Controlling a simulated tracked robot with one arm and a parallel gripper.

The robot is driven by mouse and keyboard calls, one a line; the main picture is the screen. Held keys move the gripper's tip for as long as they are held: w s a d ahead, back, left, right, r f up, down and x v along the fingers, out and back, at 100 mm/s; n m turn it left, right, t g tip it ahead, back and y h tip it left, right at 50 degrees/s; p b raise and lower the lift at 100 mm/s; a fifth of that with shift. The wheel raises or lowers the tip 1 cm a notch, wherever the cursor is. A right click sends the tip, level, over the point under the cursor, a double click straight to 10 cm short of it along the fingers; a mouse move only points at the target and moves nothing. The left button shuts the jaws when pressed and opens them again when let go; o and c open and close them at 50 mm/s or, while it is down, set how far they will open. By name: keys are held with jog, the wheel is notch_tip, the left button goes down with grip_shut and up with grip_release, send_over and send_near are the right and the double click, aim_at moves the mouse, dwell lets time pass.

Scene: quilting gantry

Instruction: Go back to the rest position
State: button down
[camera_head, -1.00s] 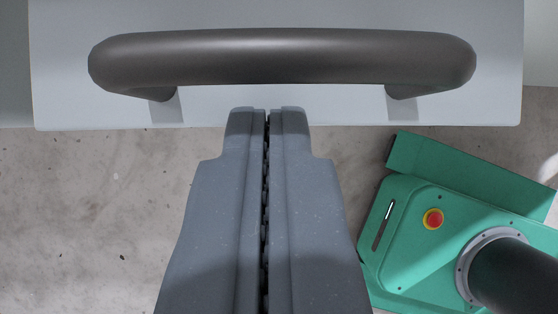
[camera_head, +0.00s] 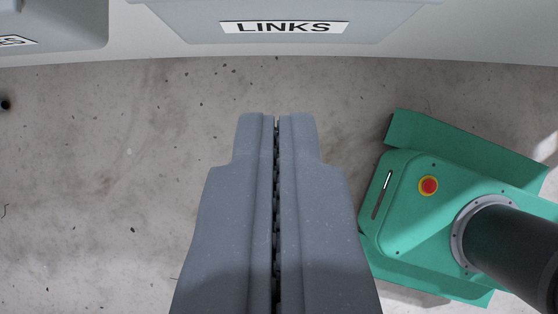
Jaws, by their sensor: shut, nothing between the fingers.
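My gripper (camera_head: 277,118) is shut and empty, its two grey fingers pressed together in the middle of the view. It points toward the top of the picture, over bare floor. Nothing touches the fingertips. My green base (camera_head: 405,225) shows at the lower right, with a red button on it and the dark arm rising from it.
A grey bin labelled LINKS (camera_head: 285,28) is at the top, beyond the fingertips. Part of another labelled grey bin (camera_head: 60,22) is at the top left. Both are by a pale surface (camera_head: 150,48).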

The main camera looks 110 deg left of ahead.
jog(key=w+a+r+n+t+y+p, duration=0.1)
jog(key=a+r+n+t+p, duration=0.1)
jog(key=r, duration=0.9)
jog(key=w+a+r+n+t+y+p, duration=0.1)
jog(key=a+r+n+t+p, duration=0.15)
jog(key=r, duration=0.95)
jog(key=w+a+r+n+t+y+p, duration=0.1)
jog(key=w+a+r+n+t, duration=0.15)
jog(key=r, duration=0.85)
jog(key=s+r+n+t+y+p, duration=0.1)
jog(key=s+r, duration=0.3)
jog(key=r, duration=0.7)
jog(key=s+d+r+n+t+y+p, duration=0.1)
jog(key=s+r+n+t+p, duration=0.1)
jog(key=r, duration=0.9)
jog(key=s+r+n+t+y+p, duration=0.1)
jog(key=s+r+n+t, duration=0.2)
jog(key=s+r, duration=0.3)
notch_tip(320, 180, up, 5)
jog(key=shift+d+f+n, duration=0.1)
jog(key=shift+d+n, duration=0.3)
jog(key=shift+n, duration=0.2)
